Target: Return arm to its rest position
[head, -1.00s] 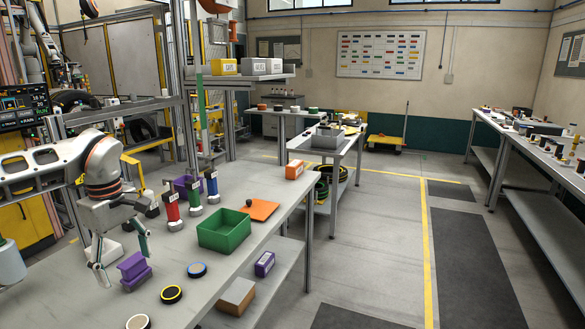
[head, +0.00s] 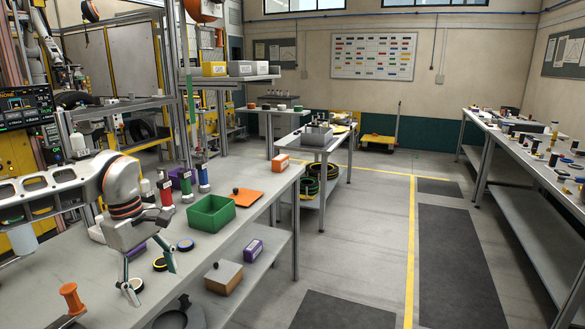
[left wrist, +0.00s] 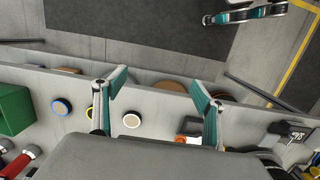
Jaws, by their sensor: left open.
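My left gripper (head: 152,281) hangs open and empty over the near workbench (head: 228,232), with its fingers spread in front of small round discs. In the left wrist view the two teal-padded fingers (left wrist: 160,90) stand apart with nothing between them. A blue-rimmed disc (head: 186,244), a yellow-rimmed disc (head: 160,264) and a pale-centred disc (left wrist: 132,120) lie on the bench. A purple block (head: 137,250) is mostly hidden behind the gripper. Teal-padded fingers, apparently of my right gripper (left wrist: 245,14), show at the top right of the left wrist view; their opening is unclear.
A green bin (head: 211,217), an orange plate (head: 246,197) and red and blue upright tools (head: 166,192) stand farther along the bench. An orange spool-shaped part (head: 72,299) stands at the near left. A brown box (head: 224,278) sits on the lower shelf.

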